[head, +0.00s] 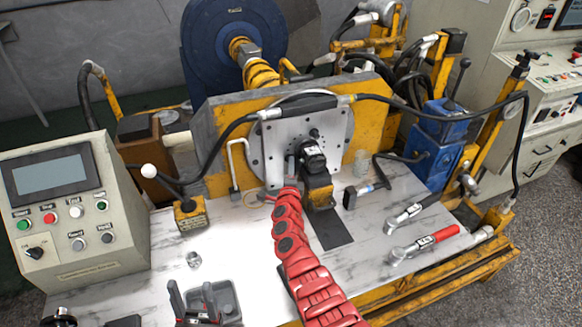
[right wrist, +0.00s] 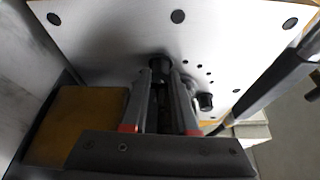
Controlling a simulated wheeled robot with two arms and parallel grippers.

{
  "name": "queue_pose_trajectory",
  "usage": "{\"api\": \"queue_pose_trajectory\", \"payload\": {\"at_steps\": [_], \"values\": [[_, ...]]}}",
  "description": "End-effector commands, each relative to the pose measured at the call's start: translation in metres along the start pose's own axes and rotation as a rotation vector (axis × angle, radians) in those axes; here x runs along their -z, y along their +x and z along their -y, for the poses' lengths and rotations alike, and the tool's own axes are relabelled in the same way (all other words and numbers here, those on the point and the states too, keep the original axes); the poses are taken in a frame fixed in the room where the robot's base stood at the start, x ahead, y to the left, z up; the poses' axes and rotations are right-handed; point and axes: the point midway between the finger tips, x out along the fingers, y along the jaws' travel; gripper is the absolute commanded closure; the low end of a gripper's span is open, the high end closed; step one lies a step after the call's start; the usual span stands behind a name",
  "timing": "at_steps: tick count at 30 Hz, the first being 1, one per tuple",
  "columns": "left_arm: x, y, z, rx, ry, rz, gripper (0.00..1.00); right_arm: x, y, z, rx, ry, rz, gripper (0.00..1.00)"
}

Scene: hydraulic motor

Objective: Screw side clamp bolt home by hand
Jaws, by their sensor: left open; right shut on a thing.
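My right gripper (right wrist: 160,88) is shut on a dark side clamp bolt (right wrist: 160,64) at the pale plate in the right wrist view. The bolt's head shows between the fingertips; its thread is hidden. A second dark bolt (right wrist: 205,102) stands on the plate, right of the fingers. In the head view my red right arm reaches up to the grey plate (head: 273,143), but its fingertips are hard to make out. My left gripper (head: 191,290) is open at the bottom edge of the head view, well away from the plate, with nothing seen between its fingers.
A black hose (head: 455,100) arches right of the plate, and another runs left. A yellow block (right wrist: 85,115) lies close left of the right fingers. The control box (head: 80,260) stands left. White worktop between is mostly clear.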

Motion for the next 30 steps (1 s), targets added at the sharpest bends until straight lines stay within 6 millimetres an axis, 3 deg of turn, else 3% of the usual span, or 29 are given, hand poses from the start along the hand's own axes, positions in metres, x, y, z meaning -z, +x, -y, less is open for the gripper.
{"api": "queue_pose_trajectory", "payload": {"at_steps": [15, 30], "values": [[0.007, 0.044, 0.002, 0.0, 0.0, 0.0, 0.43, 0.003, 0.001, 0.009, -0.122, 0.296, -0.004, 1.0], [0.011, 0.062, 0.003, 0.0, 0.0, 0.0, 0.43, 0.003, 0.001, 0.006, -0.221, 0.531, -0.003, 1.0]]}}
